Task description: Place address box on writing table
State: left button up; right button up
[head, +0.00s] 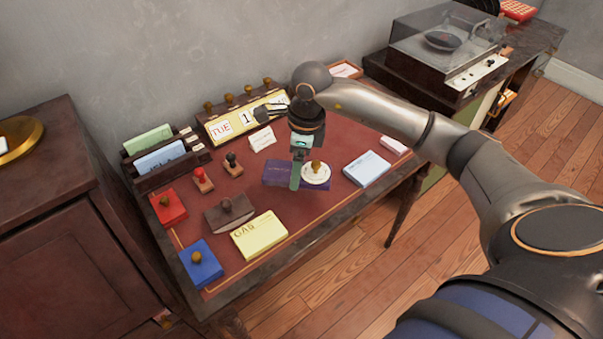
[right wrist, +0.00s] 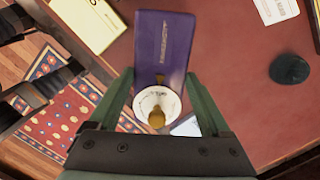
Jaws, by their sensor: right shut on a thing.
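A purple box (head: 279,173) with faint gold lettering is at the middle of the red-topped writing table (head: 308,219). I cannot tell whether it rests on the top or is just above it. My right gripper (head: 297,176) points down with its green fingers shut on the purple box, which also shows between them in the right wrist view (right wrist: 165,45). A white round piece with a gold knob (head: 321,178) overlaps the box's right end; I cannot tell whether it is part of the box. My left gripper is not in view.
A yellow box (head: 259,242), a blue box (head: 199,270), a brown blotter (head: 222,219) and a red box (head: 167,212) crowd the left side. A light blue box (head: 367,170) lies right. A letter rack (head: 146,172) and calendar (head: 219,128) stand behind.

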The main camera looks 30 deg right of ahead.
aim_at(302, 176)
jog(key=f, duration=0.1)
jog(key=w+d+f, duration=0.2)
jog(key=f, duration=0.1)
jog(key=shift+d, duration=0.25)
jog(key=shift+f, duration=1.4)
jog(key=o, duration=1.3)
jog(key=shift+f, duration=0.1)
jog(key=r, duration=0.8)
jog(key=s+d+r, duration=0.1)
jog(key=r, duration=0.3)
jog(key=shift+r, duration=0.1)
